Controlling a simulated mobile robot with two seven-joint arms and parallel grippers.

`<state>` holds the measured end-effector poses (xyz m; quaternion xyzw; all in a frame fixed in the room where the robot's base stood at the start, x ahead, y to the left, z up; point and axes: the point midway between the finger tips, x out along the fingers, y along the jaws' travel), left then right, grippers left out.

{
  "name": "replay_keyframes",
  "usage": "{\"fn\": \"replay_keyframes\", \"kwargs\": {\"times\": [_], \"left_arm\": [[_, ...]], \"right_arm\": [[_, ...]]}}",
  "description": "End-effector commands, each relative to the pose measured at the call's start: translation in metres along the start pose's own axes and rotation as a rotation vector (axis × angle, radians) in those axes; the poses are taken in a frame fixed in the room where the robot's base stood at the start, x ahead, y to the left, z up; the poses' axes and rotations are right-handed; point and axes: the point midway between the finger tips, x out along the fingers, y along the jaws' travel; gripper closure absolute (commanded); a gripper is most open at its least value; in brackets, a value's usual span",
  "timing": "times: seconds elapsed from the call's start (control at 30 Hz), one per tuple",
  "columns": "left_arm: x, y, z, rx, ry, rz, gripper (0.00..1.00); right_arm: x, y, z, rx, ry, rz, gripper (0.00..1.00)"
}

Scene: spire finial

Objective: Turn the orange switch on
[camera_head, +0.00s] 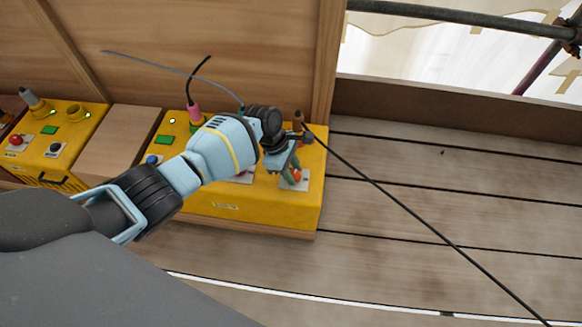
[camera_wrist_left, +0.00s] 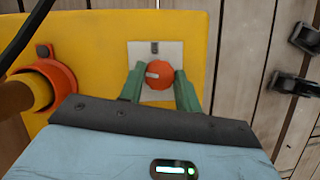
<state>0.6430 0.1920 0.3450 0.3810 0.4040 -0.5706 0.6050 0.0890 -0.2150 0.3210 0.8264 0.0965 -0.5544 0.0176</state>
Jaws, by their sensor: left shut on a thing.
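The orange switch is a round knob (camera_wrist_left: 165,74) with a small pale mark, on a white plate (camera_wrist_left: 146,52) with a dark slotted mark above the knob. In the head view the plate (camera_head: 301,185) sits at the right front of a yellow box (camera_head: 257,213). My left gripper (camera_wrist_left: 160,85) has its two green fingers on either side of the knob, shut on it. In the head view the left gripper (camera_head: 291,174) reaches down over the plate and partly hides the knob. My right gripper is in neither view.
An orange ring socket (camera_wrist_left: 42,85) with a brown plug is beside the switch. A black cable (camera_head: 400,204) runs from the box across the planks. Another yellow box (camera_head: 78,130) with a red button stands left. The plank floor at right is otherwise clear.

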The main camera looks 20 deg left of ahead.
Motion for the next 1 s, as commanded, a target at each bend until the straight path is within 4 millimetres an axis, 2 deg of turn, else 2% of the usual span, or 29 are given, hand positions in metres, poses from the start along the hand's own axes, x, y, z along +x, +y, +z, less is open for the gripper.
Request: {"fn": "replay_keyframes", "kwargs": {"times": [0.1, 0.23, 0.57, 1.0], "left_arm": [[-0.001, 0.0, 0.003, 0.074, -0.004, -0.037, 0.9], [0.002, 0.0, 0.001, 0.166, -0.003, -0.076, 0.9], [0.004, 0.002, 0.001, 0.455, -0.003, -0.196, 0.9], [0.004, 0.004, 0.002, 0.841, -0.002, -0.353, 0.9]], "right_arm": [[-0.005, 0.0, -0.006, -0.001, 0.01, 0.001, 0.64], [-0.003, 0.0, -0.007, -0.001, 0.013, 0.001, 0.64], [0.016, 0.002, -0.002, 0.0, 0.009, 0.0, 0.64], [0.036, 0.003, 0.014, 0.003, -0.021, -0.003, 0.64]]}}
